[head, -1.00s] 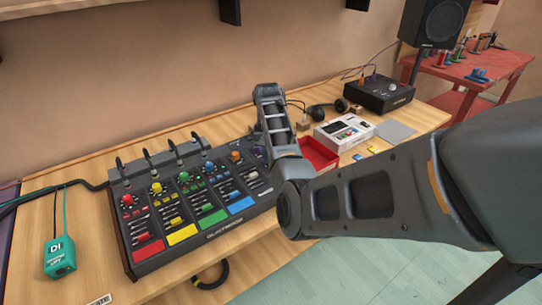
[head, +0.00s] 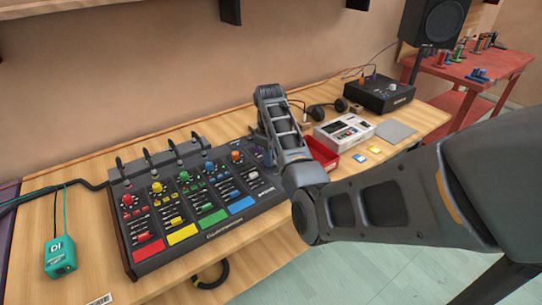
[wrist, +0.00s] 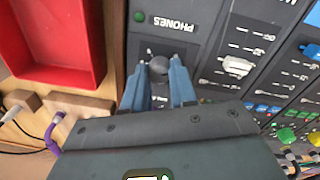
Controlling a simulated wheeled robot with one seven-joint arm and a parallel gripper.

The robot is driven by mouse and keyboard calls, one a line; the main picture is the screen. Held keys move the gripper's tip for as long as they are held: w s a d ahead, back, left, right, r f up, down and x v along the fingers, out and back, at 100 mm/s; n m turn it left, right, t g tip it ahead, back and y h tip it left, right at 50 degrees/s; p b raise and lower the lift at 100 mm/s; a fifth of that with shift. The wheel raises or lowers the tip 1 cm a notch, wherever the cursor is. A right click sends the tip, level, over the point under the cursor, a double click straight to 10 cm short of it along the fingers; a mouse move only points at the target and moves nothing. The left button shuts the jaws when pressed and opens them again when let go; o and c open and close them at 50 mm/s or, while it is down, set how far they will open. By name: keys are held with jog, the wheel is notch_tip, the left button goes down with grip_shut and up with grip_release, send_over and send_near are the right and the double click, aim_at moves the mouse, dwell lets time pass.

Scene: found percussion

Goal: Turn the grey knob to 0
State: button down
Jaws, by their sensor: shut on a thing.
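The grey knob (wrist: 158,67) sits on the dark mixer panel (wrist: 205,20), just below the PHONES label in the wrist view. My gripper (wrist: 161,72) has its two blue-grey fingers on either side of the knob and is shut on it. The fingers hide the knob's sides, and I cannot make out a pointer mark or scale numbers. In the head view, the mixer (head: 205,236) lies on the wooden bench. My arm reaches over its right end and hides the knob there.
A red tray (wrist: 68,74) lies beside the mixer's right end. Wooden blocks (wrist: 75,106) and a purple cable (wrist: 52,132) lie close by. Headphones (head: 325,112) and a boxed item (head: 343,132) are farther right.

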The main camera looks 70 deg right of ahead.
jog(key=shift+n, duration=1.7)
jog(key=c, duration=0.9)
grip_release()
jog(key=shift+r, duration=0.15)
notch_tip(320, 180, up, 8)
jog(key=shift+a+f+b, duration=0.15)
jog(key=shift+f+b, duration=0.05)
jog(key=shift+b, duration=0.25)
jog(key=shift+s, duration=0.1)
